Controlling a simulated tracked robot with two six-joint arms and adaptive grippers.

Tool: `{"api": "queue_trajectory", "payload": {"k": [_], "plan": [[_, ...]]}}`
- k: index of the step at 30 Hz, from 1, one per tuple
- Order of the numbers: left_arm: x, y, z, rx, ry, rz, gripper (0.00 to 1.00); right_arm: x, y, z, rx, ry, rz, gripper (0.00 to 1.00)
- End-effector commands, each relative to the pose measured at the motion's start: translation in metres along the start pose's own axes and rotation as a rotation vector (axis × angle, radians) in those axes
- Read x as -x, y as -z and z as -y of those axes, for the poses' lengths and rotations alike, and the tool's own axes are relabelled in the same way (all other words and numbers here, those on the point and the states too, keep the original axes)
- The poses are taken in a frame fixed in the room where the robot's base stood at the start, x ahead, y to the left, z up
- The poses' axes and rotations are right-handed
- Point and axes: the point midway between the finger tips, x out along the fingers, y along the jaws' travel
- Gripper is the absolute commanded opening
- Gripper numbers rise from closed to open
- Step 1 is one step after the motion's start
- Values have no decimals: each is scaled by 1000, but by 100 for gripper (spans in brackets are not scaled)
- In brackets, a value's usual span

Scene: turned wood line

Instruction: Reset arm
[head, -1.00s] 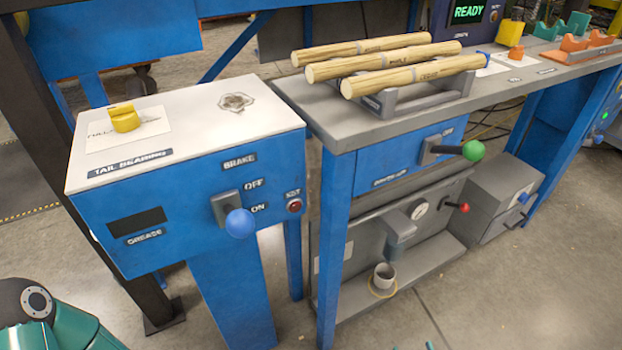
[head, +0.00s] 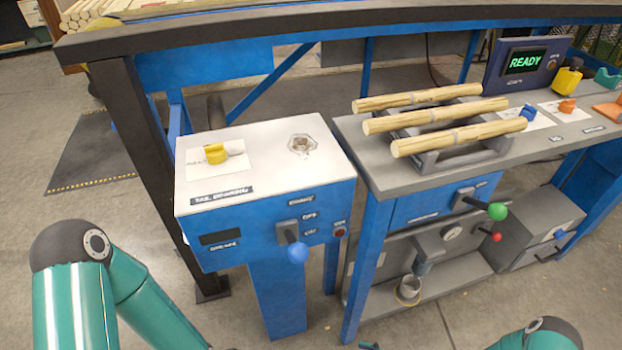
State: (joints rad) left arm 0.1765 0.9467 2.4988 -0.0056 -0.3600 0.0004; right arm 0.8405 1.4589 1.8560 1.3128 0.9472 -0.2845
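The frame shows only upper links of my two arms: a teal link with a dark joint at the lower left and another at the bottom right. Ahead stands the blue tail bearing box (head: 262,230) with a white top. A blue-knobbed brake lever (head: 296,252) on its front points down toward the ON label. A yellow part (head: 216,153) sits on a white card on that top. To the right, several wooden rods, the front one (head: 458,138) included, lie side by side on a grey rack (head: 500,150).
The grey bench (head: 350,135) carries a lit READY screen (head: 525,62) and coloured parts on cards. A green-knobbed lever (head: 497,211) and a red-knobbed lever (head: 496,237) stick out below it. A cup (head: 409,288) stands on the lower shelf. A dark beam (head: 330,25) crosses the back.

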Motion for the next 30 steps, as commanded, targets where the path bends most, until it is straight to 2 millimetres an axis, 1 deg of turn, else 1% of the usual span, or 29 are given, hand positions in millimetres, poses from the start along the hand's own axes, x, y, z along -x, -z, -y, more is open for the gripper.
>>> {"api": "queue_trajectory", "payload": {"k": [1,3,5,6,8,9,11,12,14,15,17,18,21,24,25,27,30], "plan": [[38,0,-14,0,0,-1,40,6,-46,-27,60,-136,-58,95],[62,0,-22,0,0,-1,40,15,-73,-61,152,-309,-145,95],[82,0,-30,0,0,0,40,27,-93,-84,246,-443,-223,95],[96,0,-35,0,0,0,40,37,-106,-97,317,-526,-275,95],[116,-1,-42,0,0,0,40,54,-124,-110,433,-637,-352,95],[130,-1,-47,0,0,0,40,65,-137,-116,517,-703,-401,95],[150,-1,-54,0,0,0,40,81,-157,-118,655,-788,-472,95],[164,-1,-59,0,0,0,40,91,-171,-118,752,-834,-516,95],[184,-1,-66,0,0,0,40,102,-195,-113,904,-889,-573,95],[196,-1,-71,0,0,0,40,108,-211,-108,1008,-914,-604,95],[213,-1,-77,0,0,0,40,113,-235,-99,1155,-937,-642,95],[222,-1,-80,0,0,0,40,114,-252,-94,1248,-943,-659,95],[240,-1,-87,0,0,0,40,112,-287,-82,1444,-935,-677,95],[250,-2,-90,0,0,0,40,107,-312,-76,1572,-915,-677,95],[252,-2,-91,0,0,0,40,104,-316,-75,1599,-910,-676,95],[253,-2,-91,0,0,0,40,101,-323,-74,1636,-901,-673,95],[252,-2,-91,0,0,0,40,100,-324,-73,1652,-897,-671,95]]}}
